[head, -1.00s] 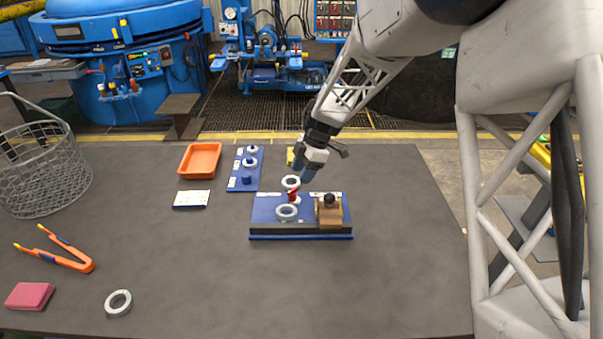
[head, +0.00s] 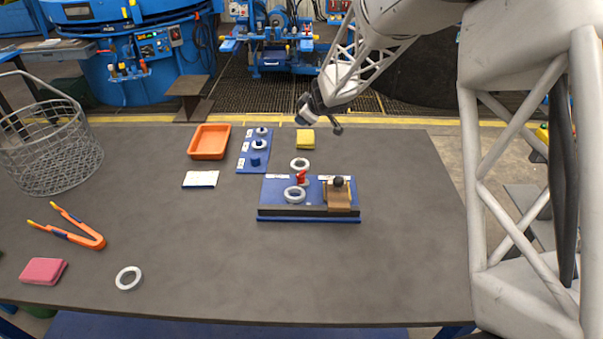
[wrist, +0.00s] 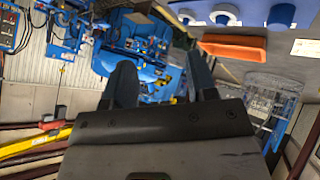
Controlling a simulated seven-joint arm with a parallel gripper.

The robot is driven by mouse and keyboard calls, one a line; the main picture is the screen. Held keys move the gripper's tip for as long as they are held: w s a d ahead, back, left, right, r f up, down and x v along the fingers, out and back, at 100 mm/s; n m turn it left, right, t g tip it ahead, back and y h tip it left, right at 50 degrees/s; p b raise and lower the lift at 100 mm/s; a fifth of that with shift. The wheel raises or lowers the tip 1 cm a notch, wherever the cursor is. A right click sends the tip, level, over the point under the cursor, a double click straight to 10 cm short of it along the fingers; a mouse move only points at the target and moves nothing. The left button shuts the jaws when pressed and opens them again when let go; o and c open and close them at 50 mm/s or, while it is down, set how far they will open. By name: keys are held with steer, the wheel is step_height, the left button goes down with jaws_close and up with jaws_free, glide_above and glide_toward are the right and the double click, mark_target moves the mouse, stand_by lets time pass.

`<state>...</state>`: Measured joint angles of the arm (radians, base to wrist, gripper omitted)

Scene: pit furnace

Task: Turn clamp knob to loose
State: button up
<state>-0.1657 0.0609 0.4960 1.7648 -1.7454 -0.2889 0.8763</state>
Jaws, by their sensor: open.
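A blue clamp fixture (head: 285,213) lies on the grey table. On its right is a tan block (head: 341,201) topped by a round black knob (head: 338,181). Left of the block stands an upright red piece (head: 301,177), with one pale ring (head: 295,195) in front of it and another (head: 300,164) behind. I cannot tell which part is the clamp knob, or its setting. My gripper (head: 304,110) is above and behind the fixture, apart from it. The wrist view shows the two fingers (wrist: 163,82) spread and empty, facing the machines; the fixture is outside that view.
A blue board with rings (head: 246,165), an orange tray (head: 210,141), a white card (head: 201,179) and a yellow block (head: 305,140) lie nearby. A wire basket (head: 48,150), orange tongs (head: 75,232), a pink block (head: 43,271) and a loose ring (head: 128,278) are leftward. The front middle is clear.

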steer(key=w+d+m+t+h, duration=0.1)
steer(key=w+d+m+h, duration=0.3)
steer(key=m, duration=0.3)
steer(key=m+g+y, duration=0.1)
steer(key=m+g, duration=1.1)
steer(key=g, duration=0.1)
glide_toward(302, 172)
step_height(302, 172, down, 2)
steer(key=shift+s+a+f, duration=0.15)
steer(key=shift+s+f, duration=0.05)
steer(key=shift+s, duration=0.25)
steer(key=shift+f, duration=0.15)
steer(key=shift+x, duration=3.8)
steer(key=shift+a, duration=0.1)
steer(key=c, duration=0.9)
